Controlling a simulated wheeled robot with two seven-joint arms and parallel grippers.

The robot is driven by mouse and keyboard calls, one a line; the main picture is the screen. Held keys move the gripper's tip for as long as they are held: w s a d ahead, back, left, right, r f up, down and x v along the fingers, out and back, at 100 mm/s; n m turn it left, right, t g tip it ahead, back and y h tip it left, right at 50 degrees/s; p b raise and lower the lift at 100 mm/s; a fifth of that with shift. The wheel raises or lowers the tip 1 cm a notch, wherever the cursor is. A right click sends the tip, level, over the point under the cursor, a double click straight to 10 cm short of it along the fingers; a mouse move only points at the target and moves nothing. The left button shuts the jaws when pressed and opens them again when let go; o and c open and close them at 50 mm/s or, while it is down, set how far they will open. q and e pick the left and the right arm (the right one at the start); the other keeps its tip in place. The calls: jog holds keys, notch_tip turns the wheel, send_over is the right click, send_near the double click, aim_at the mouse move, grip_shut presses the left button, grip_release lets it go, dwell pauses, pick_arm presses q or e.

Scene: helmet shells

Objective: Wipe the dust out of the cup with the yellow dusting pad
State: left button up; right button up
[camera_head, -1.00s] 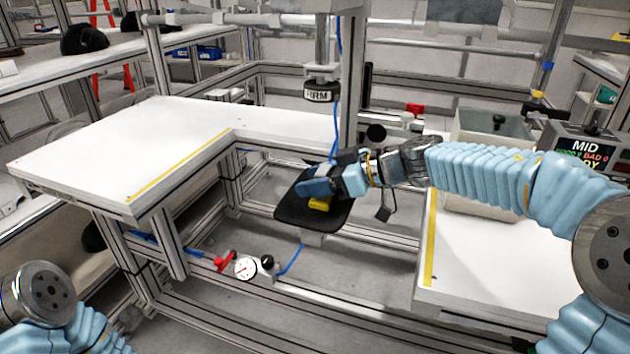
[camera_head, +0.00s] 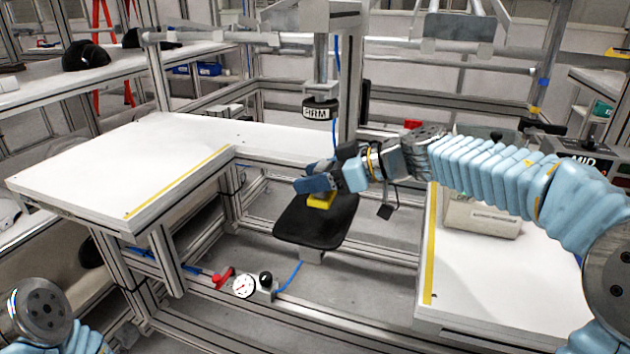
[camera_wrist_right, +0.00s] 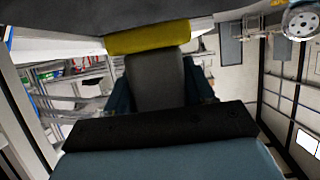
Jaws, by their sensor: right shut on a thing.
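The cup appears to be the wide, shallow black dish (camera_head: 318,228) on the post in the middle of the frame. Its inside shows dark, and I cannot make out dust. My right gripper (camera_head: 318,186) is shut on the yellow dusting pad (camera_head: 320,200), which shows just below the fingers, over the cup's far part. I cannot tell if pad and cup touch. In the right wrist view the pad (camera_wrist_right: 148,37) is a yellow strip across the fingertips, close under a dark surface (camera_wrist_right: 150,12). My left gripper is out of view; only part of its arm shows.
A black press head (camera_head: 318,110) marked "FIRM" hangs behind the cup. A white table (camera_head: 100,170) lies left and another (camera_head: 490,270) right, with a grey bin (camera_head: 482,218). A dial gauge (camera_head: 243,286) and blue hose are below.

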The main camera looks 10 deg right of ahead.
jog(key=s+a, duration=0.8)
jog(key=s, duration=0.4)
jog(key=shift+s+a, duration=0.15)
jog(key=shift+s, duration=0.05)
dwell(0.5)
